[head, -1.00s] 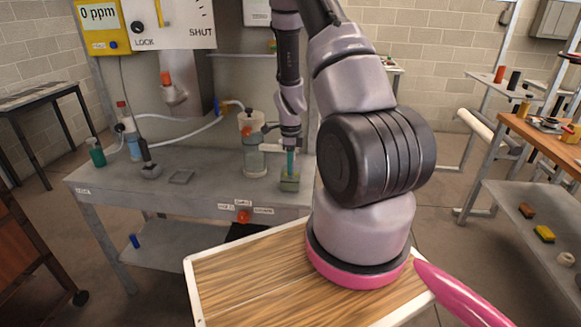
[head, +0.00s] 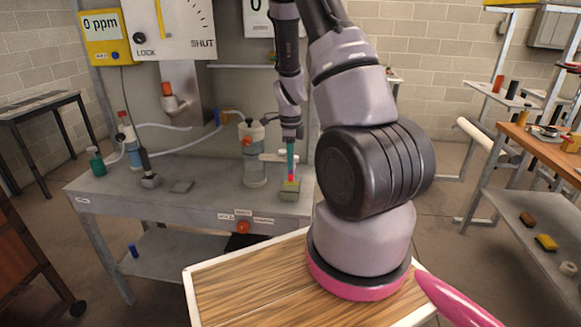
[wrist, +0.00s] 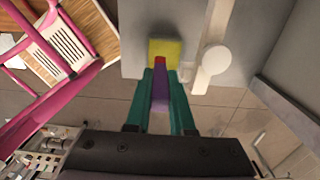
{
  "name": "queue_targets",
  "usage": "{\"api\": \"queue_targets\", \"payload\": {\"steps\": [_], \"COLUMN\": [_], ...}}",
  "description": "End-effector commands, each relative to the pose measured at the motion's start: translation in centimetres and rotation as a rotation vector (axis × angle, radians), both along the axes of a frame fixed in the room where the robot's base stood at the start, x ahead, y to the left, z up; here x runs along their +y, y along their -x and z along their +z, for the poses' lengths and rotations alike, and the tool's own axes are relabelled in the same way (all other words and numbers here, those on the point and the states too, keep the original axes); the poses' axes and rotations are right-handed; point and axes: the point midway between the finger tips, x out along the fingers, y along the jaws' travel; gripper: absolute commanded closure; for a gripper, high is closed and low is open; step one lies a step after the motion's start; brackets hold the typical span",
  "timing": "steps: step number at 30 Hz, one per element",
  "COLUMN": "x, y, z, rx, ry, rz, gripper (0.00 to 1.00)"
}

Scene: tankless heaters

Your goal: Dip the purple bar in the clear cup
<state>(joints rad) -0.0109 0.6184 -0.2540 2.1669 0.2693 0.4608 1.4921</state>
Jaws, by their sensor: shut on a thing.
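My gripper (wrist: 160,82) is shut on the purple bar (wrist: 160,95), which has a red tip and sits between two teal fingers. In the head view my gripper (head: 291,160) points down, and the bar's reddish tip (head: 291,178) shows below the fingers. A yellow-green block (head: 290,191) is directly under the tip; it also shows in the wrist view (wrist: 165,47). I cannot tell whether the tip still touches it.
The grey bench (head: 215,200) has a white arm-like fitting (wrist: 208,70) close beside the block. A green bottle (head: 97,163), a white-and-blue bottle (head: 131,150) and a dark-handled tool (head: 148,170) stand at left. A grey panel rises behind. The bench's front middle is clear.

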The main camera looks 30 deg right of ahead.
Motion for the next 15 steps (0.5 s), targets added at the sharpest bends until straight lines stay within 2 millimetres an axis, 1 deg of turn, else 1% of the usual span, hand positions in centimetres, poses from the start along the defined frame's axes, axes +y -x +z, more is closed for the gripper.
{"api": "queue_targets", "payload": {"steps": [9,15], "x": [0.0,0.0], "y": [0.0,0.0], "z": [2.6,3.8], "rx": [-0.002,-0.001], "ry": [0.000,0.001], "rz": [0.001,0.001], "gripper": [1.00,1.00]}}
